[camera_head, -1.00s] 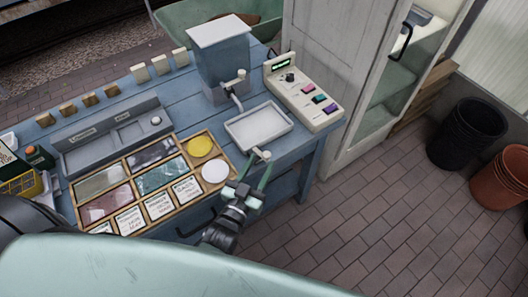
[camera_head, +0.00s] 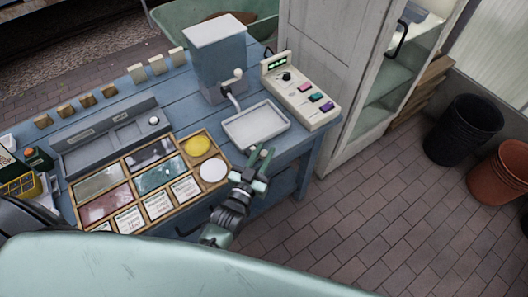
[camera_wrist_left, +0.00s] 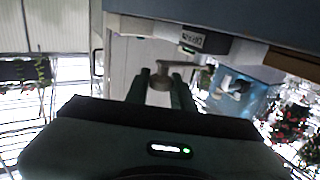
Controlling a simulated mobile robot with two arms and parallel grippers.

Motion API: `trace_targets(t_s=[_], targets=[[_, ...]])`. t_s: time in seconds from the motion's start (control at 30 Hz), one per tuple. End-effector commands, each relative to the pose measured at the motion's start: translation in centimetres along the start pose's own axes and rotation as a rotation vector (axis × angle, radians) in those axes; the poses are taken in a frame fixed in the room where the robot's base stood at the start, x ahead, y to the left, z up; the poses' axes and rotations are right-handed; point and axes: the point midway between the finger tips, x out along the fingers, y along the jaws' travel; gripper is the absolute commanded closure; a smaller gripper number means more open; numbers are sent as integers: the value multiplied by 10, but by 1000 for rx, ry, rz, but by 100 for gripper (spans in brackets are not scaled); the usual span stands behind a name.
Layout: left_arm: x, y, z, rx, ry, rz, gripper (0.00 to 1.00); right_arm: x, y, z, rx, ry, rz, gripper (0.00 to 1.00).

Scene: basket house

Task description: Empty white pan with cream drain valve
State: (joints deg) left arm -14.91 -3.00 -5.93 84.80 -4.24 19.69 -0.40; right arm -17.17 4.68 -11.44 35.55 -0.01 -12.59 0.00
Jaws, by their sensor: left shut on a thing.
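The white pan (camera_head: 256,124) is a shallow rectangular tray at the right front of the blue table, and it looks empty from here. My left gripper (camera_head: 262,157) is just in front of the pan's near edge, shut on the cream drain valve. The valve is mostly hidden by the fingers in the head view. In the left wrist view the cream valve knob (camera_wrist_left: 160,88) sits between the two dark fingers of my left gripper (camera_wrist_left: 160,92). My right gripper is not in view.
A grey tank (camera_head: 218,60) with a crank tap stands behind the pan. A cream control box (camera_head: 300,88) is to the right. A wooden tray (camera_head: 150,183) with colored panels and two discs lies to the left. Black (camera_head: 466,130) and terracotta pots stand on the floor.

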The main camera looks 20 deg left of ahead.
Motion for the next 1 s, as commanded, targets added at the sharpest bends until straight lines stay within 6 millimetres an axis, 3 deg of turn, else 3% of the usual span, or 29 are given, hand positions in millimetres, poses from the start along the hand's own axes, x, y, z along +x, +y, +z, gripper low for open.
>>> trace_targets(t_s=[0.33, 0.73, 0.77, 0.8, 1.0], targets=[[-6, -3, -1, 5, 4, 154, 100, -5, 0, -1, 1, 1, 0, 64], [-7, -3, -1, 0, 1, 174, 100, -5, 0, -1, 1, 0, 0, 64], [-7, -3, -1, 0, 1, 174, 68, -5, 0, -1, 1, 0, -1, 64], [-7, -3, 0, 0, 1, 174, 57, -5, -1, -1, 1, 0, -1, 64], [-7, -3, 0, 0, 1, 173, 57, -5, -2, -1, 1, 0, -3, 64]])
